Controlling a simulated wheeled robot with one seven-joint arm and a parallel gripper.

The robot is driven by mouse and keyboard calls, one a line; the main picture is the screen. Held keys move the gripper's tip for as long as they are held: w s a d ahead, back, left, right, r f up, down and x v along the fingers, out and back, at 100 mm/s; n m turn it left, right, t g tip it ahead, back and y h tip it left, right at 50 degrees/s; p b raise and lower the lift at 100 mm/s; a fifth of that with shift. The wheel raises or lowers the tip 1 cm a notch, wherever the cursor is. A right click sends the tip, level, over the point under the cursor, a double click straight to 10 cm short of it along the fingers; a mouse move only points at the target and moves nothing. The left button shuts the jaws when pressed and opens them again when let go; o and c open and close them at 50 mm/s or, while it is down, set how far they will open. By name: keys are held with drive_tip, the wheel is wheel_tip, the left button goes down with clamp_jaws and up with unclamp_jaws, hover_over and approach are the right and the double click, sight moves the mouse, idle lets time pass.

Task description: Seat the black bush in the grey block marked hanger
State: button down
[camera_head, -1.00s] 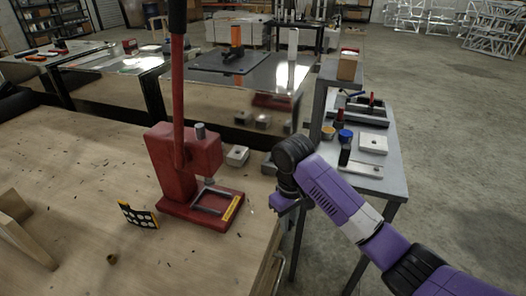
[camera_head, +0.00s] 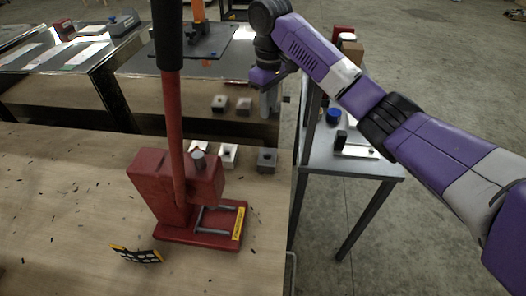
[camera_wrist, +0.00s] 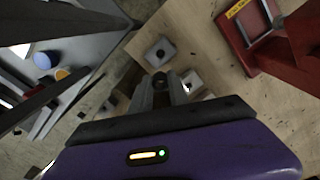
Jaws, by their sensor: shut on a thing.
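My gripper (camera_head: 268,104) hangs above the far right part of the wooden bench, apart from the blocks. In the wrist view its fingers (camera_wrist: 168,90) are shut on a small dark round piece, the black bush (camera_wrist: 172,79), at the fingertips. The bush is too small to make out in the head view. A grey block (camera_head: 267,158) with a dark hole sits on the bench near its right edge, below the gripper; it also shows in the wrist view (camera_wrist: 160,52). I cannot read any marking on it.
Two paler blocks, one in the middle (camera_head: 228,155) and one at left (camera_head: 198,148), stand beside the grey block. A red press (camera_head: 178,180) with a tall lever stands left of them. A dotted card (camera_head: 137,255) lies in front. A side table (camera_head: 365,165) stands right of the bench.

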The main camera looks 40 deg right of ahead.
drive_tip(key=b, duration=0.6)
hover_over(268, 159)
wheel_tip(268, 159, down, 13)
drive_tip(key=shift+w+r, duration=0.1)
wheel_tip(268, 159, down, 5)
drive_tip(key=shift+f+p, duration=0.2)
drive_tip(key=shift+p, duration=0.15)
drive_tip(key=shift+f, duration=0.3)
